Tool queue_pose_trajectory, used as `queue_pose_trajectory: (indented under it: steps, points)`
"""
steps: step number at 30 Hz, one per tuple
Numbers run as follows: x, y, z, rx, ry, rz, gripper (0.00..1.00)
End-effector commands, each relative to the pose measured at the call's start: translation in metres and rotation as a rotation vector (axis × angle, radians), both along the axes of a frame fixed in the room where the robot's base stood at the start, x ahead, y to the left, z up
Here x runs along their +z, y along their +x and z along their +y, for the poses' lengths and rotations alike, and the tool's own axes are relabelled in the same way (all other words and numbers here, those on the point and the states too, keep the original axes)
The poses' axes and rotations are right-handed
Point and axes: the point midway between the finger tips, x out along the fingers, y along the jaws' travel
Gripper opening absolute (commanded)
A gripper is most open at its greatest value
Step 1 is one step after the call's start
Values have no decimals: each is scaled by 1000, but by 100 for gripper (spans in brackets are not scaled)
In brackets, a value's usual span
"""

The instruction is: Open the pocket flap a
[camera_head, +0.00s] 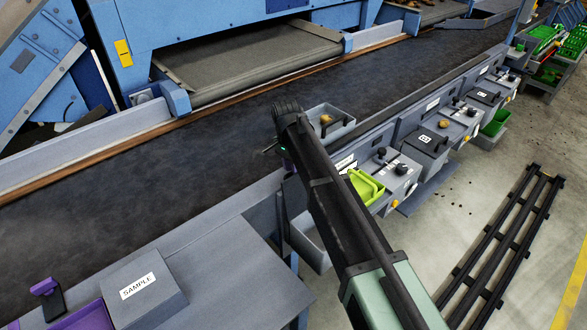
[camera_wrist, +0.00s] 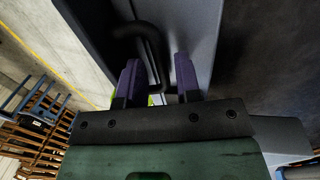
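In the wrist view my gripper (camera_wrist: 157,68) has two purple fingers standing apart. A black bent bar like a handle (camera_wrist: 150,40) runs down between them, with a visible gap to at least the right finger. The bar lies in front of a grey panel (camera_wrist: 198,22). I cannot read a letter there, so I cannot confirm that this is pocket flap a. In the head view my arm hides most of my gripper; a bit of purple (camera_head: 287,160) shows beside a grey panel at the conveyor's near edge.
A dark conveyor belt (camera_head: 230,125) runs behind my gripper. A grey tray with a potato (camera_head: 327,121), a lime-green bin (camera_head: 367,186) and several grey pocket boxes (camera_head: 425,145) line its near side. A grey SAMPLE box (camera_head: 145,290) stands lower left. Black rails (camera_head: 505,240) lie on the floor.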

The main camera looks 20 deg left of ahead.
Motion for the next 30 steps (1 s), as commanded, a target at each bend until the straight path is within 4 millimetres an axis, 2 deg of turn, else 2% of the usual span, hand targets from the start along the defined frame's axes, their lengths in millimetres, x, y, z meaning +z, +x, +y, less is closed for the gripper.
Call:
queue_pose_trajectory:
  steps: [1, 6, 13, 21, 29, 30]
  points:
    - [0, 0, 0, 0, 0, 0, 23]
    - [0, 0, 0, 0, 0, 0, 0]
    - [1, -1, -1, 1, 3, -1, 0]
    - [12, -18, -27, 1, 168, -104, 0]
    - [11, -16, -26, 3, 180, -111, 0]
    - [11, -16, -25, 3, 179, -110, 17]
